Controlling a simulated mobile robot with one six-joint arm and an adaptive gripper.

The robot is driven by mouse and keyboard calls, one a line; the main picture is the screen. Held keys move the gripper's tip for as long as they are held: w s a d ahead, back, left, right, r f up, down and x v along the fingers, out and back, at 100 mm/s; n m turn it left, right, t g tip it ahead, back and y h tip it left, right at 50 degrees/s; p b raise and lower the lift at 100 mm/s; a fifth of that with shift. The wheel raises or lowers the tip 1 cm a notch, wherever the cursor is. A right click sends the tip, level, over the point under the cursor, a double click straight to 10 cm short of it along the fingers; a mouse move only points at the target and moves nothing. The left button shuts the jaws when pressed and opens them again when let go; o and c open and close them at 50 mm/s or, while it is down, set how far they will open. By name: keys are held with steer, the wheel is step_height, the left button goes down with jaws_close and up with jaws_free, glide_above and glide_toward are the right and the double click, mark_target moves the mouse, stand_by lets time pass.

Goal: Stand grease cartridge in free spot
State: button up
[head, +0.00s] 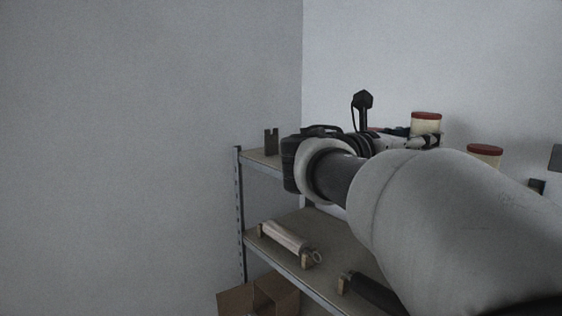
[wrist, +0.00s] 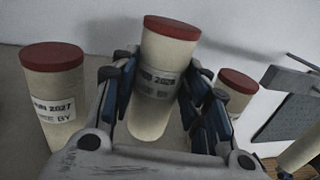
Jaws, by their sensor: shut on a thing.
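In the wrist view my gripper (wrist: 162,88) is shut on a grease cartridge (wrist: 165,50), a cream cylinder with a red cap and a label that seems to read 2028. It is roughly upright; whether its base touches the shelf is unclear. A second cartridge (wrist: 52,90), labelled 2027, stands to the left, apart from the fingers. A third red-capped one (wrist: 236,84) is behind the right finger, partly hidden. In the head view one red-capped cartridge (head: 426,122) shows by my gripper (head: 432,140) and another (head: 485,156) farther right; my arm hides their lower parts.
The top shelf (head: 262,160) has a dark notched block (head: 271,142) at its left end. The lower shelf (head: 335,238) holds a pale tube (head: 283,236) on wooden blocks and a dark tube (head: 375,292). A cardboard box (head: 262,297) is below. A dark panel (wrist: 290,110) stands at right.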

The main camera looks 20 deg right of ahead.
steer(key=shift+f, duration=2.1)
steer(key=shift+f+b, duration=0.1)
steer(key=shift+b, duration=0.25)
steer(key=o, duration=1.3)
steer(key=shift+c, duration=0.2)
